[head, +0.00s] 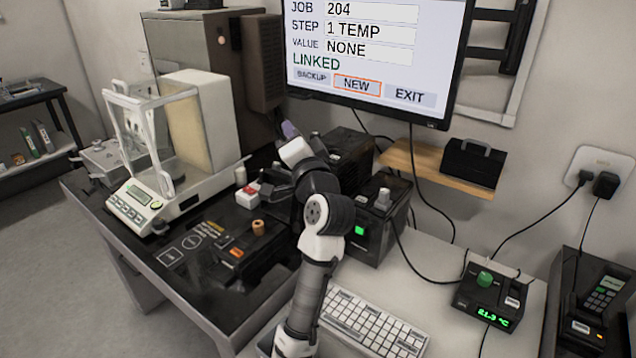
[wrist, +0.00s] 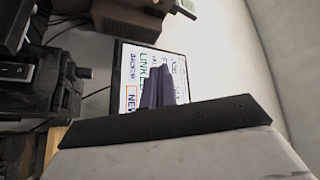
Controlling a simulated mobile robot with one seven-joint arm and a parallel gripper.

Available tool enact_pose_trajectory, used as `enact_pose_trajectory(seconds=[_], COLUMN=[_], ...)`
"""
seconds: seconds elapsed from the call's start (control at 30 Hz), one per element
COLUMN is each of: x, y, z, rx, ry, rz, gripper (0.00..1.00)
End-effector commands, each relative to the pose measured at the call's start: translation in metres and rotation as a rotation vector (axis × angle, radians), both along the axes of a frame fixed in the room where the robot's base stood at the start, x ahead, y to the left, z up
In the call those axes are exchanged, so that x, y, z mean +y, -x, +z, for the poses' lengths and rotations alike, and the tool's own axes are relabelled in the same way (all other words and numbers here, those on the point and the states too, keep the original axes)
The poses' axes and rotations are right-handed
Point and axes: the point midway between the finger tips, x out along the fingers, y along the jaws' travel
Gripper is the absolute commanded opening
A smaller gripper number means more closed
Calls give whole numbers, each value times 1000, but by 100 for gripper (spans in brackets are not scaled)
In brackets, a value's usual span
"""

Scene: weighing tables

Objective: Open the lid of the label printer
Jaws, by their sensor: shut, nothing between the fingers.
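A black box-shaped device (head: 372,232) with a small green light on its front and a grey knob-like piece on top stands right of my arm; it may be the label printer, but I cannot read a name on it. Its top looks closed. A second dark boxy device (head: 350,150) stands behind it, partly hidden by my arm. My gripper (head: 290,130) is raised above the dark table near these devices, touching neither as far as I can see. In the wrist view its dark fingers (wrist: 158,88) are together and empty, pointing toward the monitor.
The monitor (head: 372,45) hangs behind, with a wooden shelf (head: 440,172) at its lower right holding a black case (head: 473,163). A glass-sided balance (head: 145,200) stands left. A keyboard (head: 372,328) and a temperature unit (head: 490,300) lie front right. Cables hang behind.

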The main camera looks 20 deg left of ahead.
Motion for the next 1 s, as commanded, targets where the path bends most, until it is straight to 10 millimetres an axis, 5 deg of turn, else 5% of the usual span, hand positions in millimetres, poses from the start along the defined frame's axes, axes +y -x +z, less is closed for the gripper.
enact_pose_trajectory(seconds=[0.1,0.2,0.33,0.57,1.0], x=[-34,-53,-69,-73,-18], y=[-36,-45,-44,-43,-87], z=[-70,-117,-157,-179,-185], rx=[306,505,670,766,764], ry=[-98,-182,-265,-318,-318], rz=[96,176,255,309,310], gripper=[0,0,0,0,0])
